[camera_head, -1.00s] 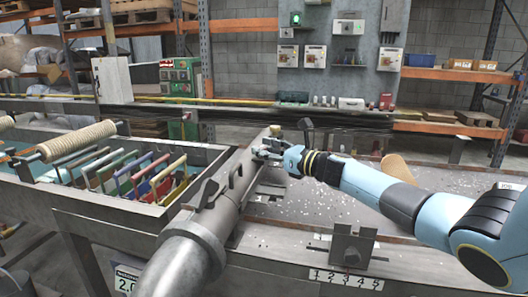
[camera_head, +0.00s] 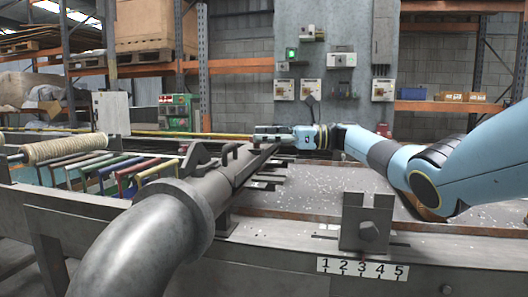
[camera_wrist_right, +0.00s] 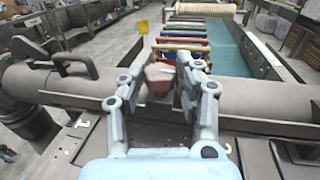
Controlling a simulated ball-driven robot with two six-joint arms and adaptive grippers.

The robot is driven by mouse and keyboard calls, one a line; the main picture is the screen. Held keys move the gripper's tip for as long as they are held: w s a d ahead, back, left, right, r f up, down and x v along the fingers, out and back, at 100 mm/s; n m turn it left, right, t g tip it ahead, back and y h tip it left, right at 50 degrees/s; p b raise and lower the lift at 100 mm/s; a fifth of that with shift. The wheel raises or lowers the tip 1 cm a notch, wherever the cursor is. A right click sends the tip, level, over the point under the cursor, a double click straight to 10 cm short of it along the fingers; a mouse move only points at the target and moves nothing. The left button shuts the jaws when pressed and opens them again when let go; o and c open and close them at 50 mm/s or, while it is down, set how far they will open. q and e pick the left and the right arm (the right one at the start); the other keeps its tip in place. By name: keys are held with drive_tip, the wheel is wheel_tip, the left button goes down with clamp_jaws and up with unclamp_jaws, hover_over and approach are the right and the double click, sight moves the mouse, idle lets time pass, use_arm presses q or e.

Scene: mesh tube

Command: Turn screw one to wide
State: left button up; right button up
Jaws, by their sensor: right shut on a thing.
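A thick grey pipe (camera_head: 222,183) runs from the bottom left toward the centre, with a flange and a handle on top. My right gripper (camera_head: 268,133) is at its far end. In the right wrist view, its fingers (camera_wrist_right: 160,82) are closed around a reddish-brown knob-like piece (camera_wrist_right: 158,78) at the pipe (camera_wrist_right: 62,98). I cannot tell from the markings whether this is screw one. In the head view the fingers hide this piece. My left gripper is in neither view.
A bracket with a bolt (camera_head: 367,222) stands at the front edge above a number strip (camera_head: 362,268). Coloured frames (camera_head: 128,172) and a ribbed roller (camera_head: 68,147) are left of the pipe. The speckled bench top (camera_head: 330,183) to the right is largely clear.

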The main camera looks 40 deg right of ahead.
drive_tip(key=shift+r, duration=0.15)
idle(0.3)
drive_tip(key=o, duration=1.2)
drive_tip(key=shift+c, duration=0.2)
drive_tip(key=v, duration=1.2)
drive_tip(key=shift+w+d, duration=0.1)
